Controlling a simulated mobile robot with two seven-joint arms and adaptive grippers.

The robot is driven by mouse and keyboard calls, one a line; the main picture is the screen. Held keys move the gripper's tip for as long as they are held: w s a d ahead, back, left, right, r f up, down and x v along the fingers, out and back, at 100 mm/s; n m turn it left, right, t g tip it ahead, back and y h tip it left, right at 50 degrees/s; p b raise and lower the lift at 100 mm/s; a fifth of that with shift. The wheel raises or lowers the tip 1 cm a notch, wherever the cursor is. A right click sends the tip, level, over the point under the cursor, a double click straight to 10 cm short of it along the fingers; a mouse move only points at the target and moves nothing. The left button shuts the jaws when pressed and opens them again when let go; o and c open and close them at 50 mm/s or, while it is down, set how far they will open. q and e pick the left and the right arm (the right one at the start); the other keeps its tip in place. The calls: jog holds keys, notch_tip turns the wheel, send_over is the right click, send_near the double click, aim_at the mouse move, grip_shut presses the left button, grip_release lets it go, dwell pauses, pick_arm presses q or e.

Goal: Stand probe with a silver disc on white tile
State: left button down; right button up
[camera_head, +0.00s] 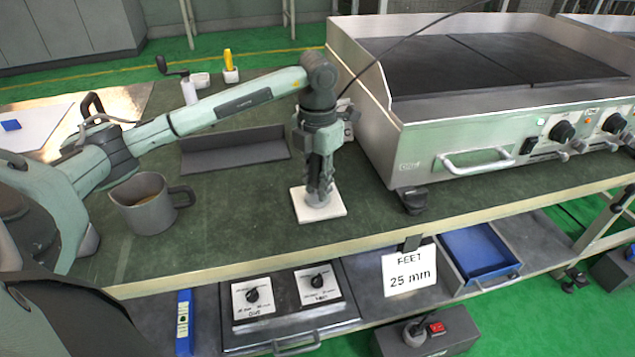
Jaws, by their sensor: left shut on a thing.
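The white tile (300,211) lies flat on the dark green bench top near its front edge. My left gripper (320,188) points straight down over the tile and is shut on the probe. The probe is mostly hidden between the fingers. Its grey, silvery disc end (318,201) shows just below the fingertips, at the middle of the tile. I cannot tell for sure whether the disc touches the tile. My right gripper is not in view.
A steel griddle (440,140) stands close on the right, with a black foot (412,200) near the bench edge. A dark angled tray (235,150) and a grey mug (148,207) are left of the tile. A thin black cable (400,42) arches over the griddle.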

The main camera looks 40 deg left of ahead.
pick_arm(q)
jog(key=c, duration=1.3)
grip_release()
jog(key=shift+f, duration=0.1)
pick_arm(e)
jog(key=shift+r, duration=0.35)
pick_arm(q)
jog(key=shift+r, duration=0.2)
notch_tip(320, 180, up, 11)
jog(key=shift+r, duration=0.45)
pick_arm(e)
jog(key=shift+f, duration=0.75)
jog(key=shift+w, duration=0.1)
